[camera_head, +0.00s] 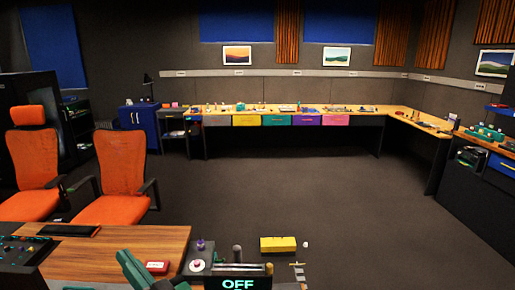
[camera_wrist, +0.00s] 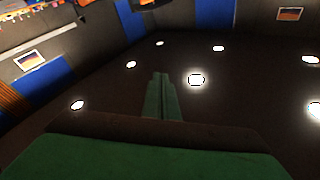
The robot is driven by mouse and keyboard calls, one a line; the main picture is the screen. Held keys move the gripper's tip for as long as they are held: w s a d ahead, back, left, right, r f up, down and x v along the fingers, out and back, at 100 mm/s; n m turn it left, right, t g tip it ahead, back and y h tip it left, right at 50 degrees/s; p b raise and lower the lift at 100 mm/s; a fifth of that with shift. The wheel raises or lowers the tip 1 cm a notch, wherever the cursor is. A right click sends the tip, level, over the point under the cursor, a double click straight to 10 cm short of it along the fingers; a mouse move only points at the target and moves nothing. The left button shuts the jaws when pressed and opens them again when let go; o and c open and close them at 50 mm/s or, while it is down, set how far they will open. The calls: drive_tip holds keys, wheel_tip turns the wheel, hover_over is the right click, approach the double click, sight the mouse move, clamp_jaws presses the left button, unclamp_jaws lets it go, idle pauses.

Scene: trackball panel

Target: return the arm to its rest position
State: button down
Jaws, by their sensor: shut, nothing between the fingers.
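In the wrist view, my gripper (camera_wrist: 162,77) has its two green fingers together, with nothing between them. The dark ceiling and its round lights fill the view behind the fingers, and the walls look tilted. In the head view, a green part of my arm shows at the bottom edge, in front of the wooden desk (camera_head: 120,245). It is cut off by the frame, and the fingertips cannot be made out there.
A yellow box (camera_head: 278,244) and a small white ball (camera_head: 306,244) are right of the panel. Orange chairs (camera_head: 122,180) stand at the left. A long workbench (camera_head: 385,121) lines the back wall. The middle floor is clear.

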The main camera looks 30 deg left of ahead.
drive_tip(key=w+d+f+m+t+h, duration=0.45)
drive_tip(key=w+d+m+t, duration=0.5)
drive_tip(key=d+t, duration=0.25)
drive_tip(key=d+f+m+t+h, duration=0.4)
drive_tip(key=d+f+m+h, duration=0.3)
drive_tip(key=d+f, duration=0.5)
drive_tip(key=s+d+f+g+h, duration=0.1)
drive_tip(key=s+d+f+h, duration=0.65)
drive_tip(key=d+f, duration=0.4)
drive_tip(key=s+d+f+n+g, duration=0.1)
drive_tip(key=s+d+n, duration=0.1)
drive_tip(key=s+d, duration=0.4)
drive_tip(key=s+d+f+n+g+h, duration=0.1)
drive_tip(key=s+d+f+n, duration=0.1)
drive_tip(key=s+d, duration=0.4)
drive_tip(key=s, duration=0.3)
drive_tip(key=shift+s+d+f+h, duration=0.2)
drive_tip(key=shift+f+h, duration=0.05)
drive_tip(key=shift+h, duration=0.05)
drive_tip(key=shift+w, duration=0.2)
